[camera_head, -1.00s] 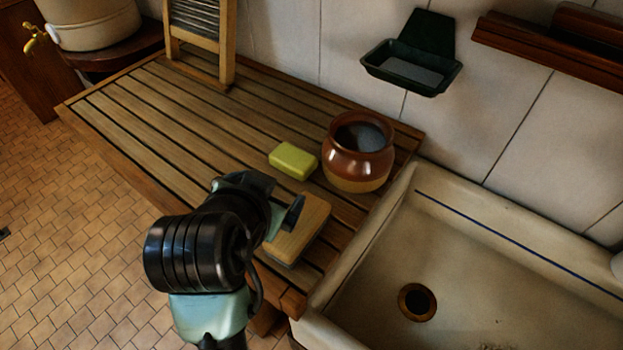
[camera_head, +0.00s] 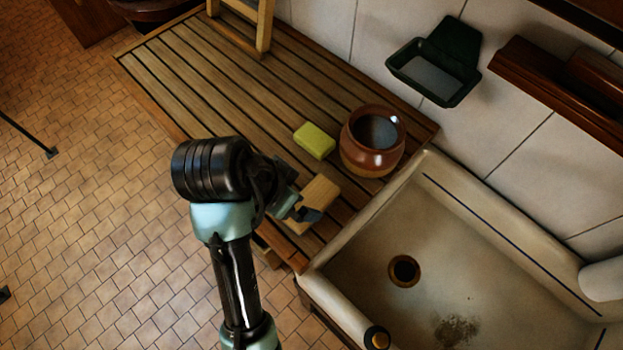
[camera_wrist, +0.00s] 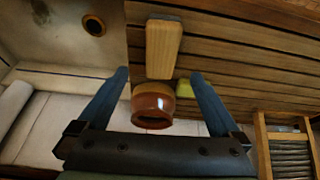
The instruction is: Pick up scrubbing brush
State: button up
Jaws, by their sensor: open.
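The scrubbing brush (camera_head: 321,192) is a pale wooden block lying on the slatted wooden drainboard near the sink. My gripper (camera_head: 296,204) is open and empty over its lower left part, and hides some of it. In the wrist view the brush (camera_wrist: 163,48) shows its long wooden top, pointing toward my gripper (camera_wrist: 160,76). The brush lies between and beyond the two spread fingers there. I cannot tell the exact height of the fingers above it.
A yellow-green soap bar (camera_head: 315,141) and a brown glazed pot (camera_head: 372,158) stand behind the brush on the drainboard (camera_head: 190,75). The sink (camera_head: 440,250) is to the right. A dark green soap dish (camera_head: 436,75) hangs on the tiled wall. A washboard (camera_head: 262,25) stands at the back.

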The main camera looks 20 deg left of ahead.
aim_at(310, 201)
jog(key=p+x, duration=0.1)
jog(key=x, duration=0.5)
jog(key=p+x, duration=0.1)
jog(key=x, duration=0.2)
jog(key=shift+w+d+p, duration=0.1)
jog(key=shift+w+p, duration=0.2)
jog(key=shift+w, duration=0.1)
jog(key=shift+w+f, duration=0.15)
jog(key=shift+f, duration=0.4)
jog(key=shift+f, duration=0.25)
jog(key=shift+c, duration=0.3)
jog(key=c, duration=1.4)
